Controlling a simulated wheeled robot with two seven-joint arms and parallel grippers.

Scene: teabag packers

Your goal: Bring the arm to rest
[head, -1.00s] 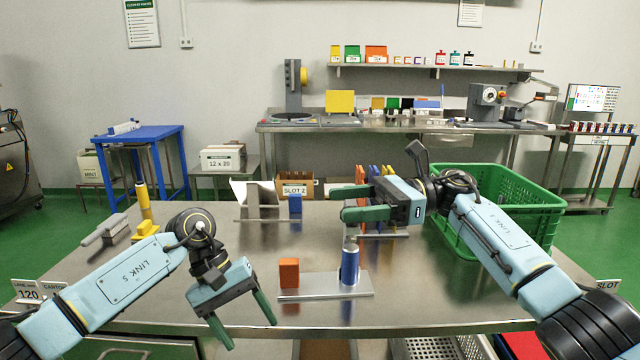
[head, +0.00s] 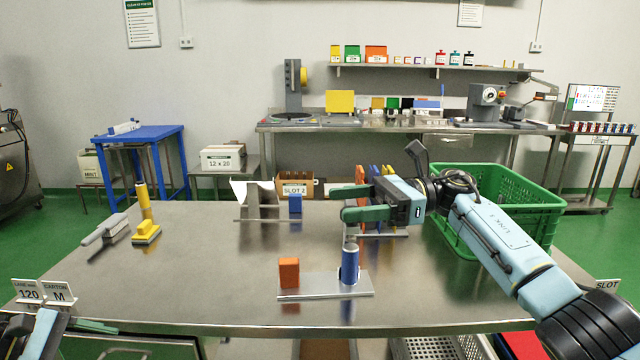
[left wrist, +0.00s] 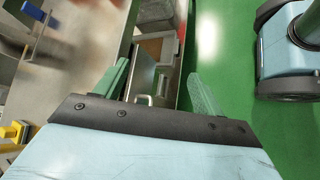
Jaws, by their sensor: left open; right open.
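My right gripper (head: 352,203) is open, its two green fingers pointing left above the back middle of the steel table (head: 200,275). Nothing shows between its fingers. My left gripper (head: 85,327) is low at the bottom left corner of the head view, off the table's front edge and mostly cut off by the frame. In the left wrist view the left gripper (left wrist: 155,88) is open and empty, its two green fingers spread apart over the drawer front and green floor.
An orange block (head: 289,273) and a blue cylinder (head: 349,264) stand on a metal plate at the table's front middle. A green crate (head: 520,205) stands at right.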

